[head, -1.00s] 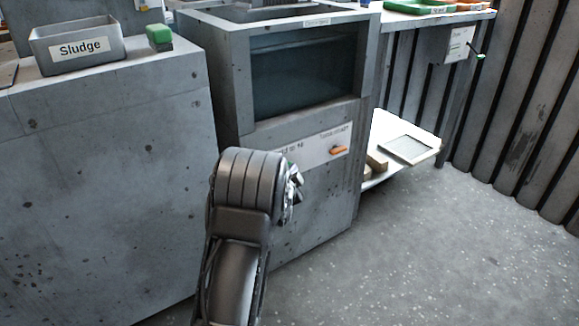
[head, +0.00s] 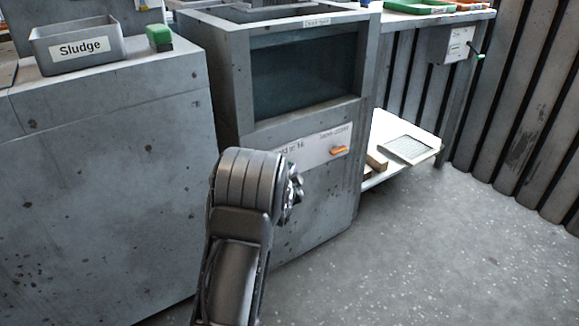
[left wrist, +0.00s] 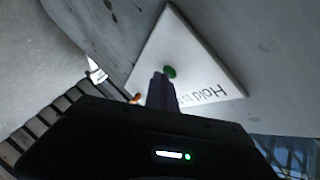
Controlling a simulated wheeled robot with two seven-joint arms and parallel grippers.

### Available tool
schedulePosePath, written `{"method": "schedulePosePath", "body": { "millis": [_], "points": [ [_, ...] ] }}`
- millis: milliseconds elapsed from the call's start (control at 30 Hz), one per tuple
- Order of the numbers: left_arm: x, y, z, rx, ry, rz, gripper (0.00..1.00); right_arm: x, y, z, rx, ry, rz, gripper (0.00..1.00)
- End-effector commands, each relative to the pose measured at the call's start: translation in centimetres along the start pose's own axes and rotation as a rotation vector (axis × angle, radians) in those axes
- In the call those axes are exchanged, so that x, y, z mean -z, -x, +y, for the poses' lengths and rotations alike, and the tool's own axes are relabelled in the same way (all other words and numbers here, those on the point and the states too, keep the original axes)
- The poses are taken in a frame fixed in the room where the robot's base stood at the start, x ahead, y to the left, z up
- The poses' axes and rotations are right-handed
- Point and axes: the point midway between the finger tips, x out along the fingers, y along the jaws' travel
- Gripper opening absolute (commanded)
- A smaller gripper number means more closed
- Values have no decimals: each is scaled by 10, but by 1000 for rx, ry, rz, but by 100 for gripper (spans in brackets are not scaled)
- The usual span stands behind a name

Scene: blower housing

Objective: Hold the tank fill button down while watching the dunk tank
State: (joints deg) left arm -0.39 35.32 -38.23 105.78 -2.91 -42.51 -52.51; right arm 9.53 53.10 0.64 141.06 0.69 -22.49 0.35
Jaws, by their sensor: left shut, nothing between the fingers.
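The dunk tank is a grey cabinet (head: 225,75) with a dark window (head: 305,78) in its front. A white panel (head: 318,150) below the window carries lettering and an orange lever (head: 339,150). In the left wrist view, the green fill button (left wrist: 170,72) sits on this panel (left wrist: 190,50) beside "Hold to" lettering. My left gripper (left wrist: 162,78) is shut and empty, its fingertips right at the button's edge; I cannot tell whether they press it. In the head view my left gripper (head: 293,192) and wrist hide the button. My right gripper is not in view.
A grey bin marked "Sludge" (head: 78,46) and a green block (head: 159,38) stand on the left counter (head: 90,110). A low shelf (head: 385,170) with a framed screen (head: 405,150) is right of the tank. The floor (head: 440,250) at right is clear.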

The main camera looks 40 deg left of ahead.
Motion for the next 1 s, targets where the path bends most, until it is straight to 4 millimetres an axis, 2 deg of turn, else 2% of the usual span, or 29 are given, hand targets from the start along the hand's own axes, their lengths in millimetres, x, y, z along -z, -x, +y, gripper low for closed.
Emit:
{"method": "schedulePosePath", "body": {
  "millis": [567, 1000],
  "points": [
    [0, 0, -1, 1, 0, -1, 0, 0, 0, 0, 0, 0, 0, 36],
    [8, 11, 8, 1, 0, 0, 0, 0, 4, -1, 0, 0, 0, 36]
  ]
}}
